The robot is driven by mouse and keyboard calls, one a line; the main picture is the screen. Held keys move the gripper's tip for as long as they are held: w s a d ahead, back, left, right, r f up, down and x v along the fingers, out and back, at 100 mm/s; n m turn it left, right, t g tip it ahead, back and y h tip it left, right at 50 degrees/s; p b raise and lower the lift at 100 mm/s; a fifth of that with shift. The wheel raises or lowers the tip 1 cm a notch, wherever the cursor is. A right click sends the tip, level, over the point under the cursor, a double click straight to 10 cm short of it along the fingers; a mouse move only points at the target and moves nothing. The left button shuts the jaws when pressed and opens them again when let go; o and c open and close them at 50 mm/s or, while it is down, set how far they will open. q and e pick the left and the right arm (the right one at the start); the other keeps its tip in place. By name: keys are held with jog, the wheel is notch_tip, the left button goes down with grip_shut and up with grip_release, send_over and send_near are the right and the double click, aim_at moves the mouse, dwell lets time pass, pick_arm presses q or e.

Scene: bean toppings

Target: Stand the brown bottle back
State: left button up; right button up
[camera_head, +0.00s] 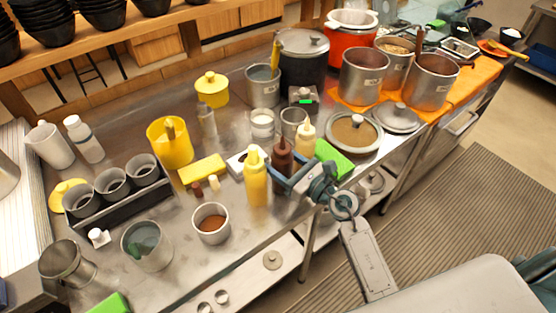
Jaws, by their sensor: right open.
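The brown bottle (281,160) stands upright on the steel counter (215,260), between a yellow bottle (256,180) on its left and a cream-coloured bottle (305,139) on its right. My right gripper (284,175) reaches in from the right at the brown bottle. Its fingers are apart, around or close beside the bottle's body. They hide part of the lower bottle, and I cannot tell whether they touch it. My left gripper is not in view.
A metal cup of brown sauce (211,223) stands at the front left. A yellow box (202,169) and a glass jar (294,123) are nearby. Large pots stand at the back right.

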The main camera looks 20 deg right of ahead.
jog(key=b+v, duration=0.2)
jog(key=v, duration=0.7)
jog(key=shift+s+d+f+b, duration=0.1)
jog(key=shift+s+d+b, duration=0.15)
jog(key=shift+b, duration=0.1)
jog(key=shift+s+d, duration=0.2)
jog(key=shift+s, duration=0.2)
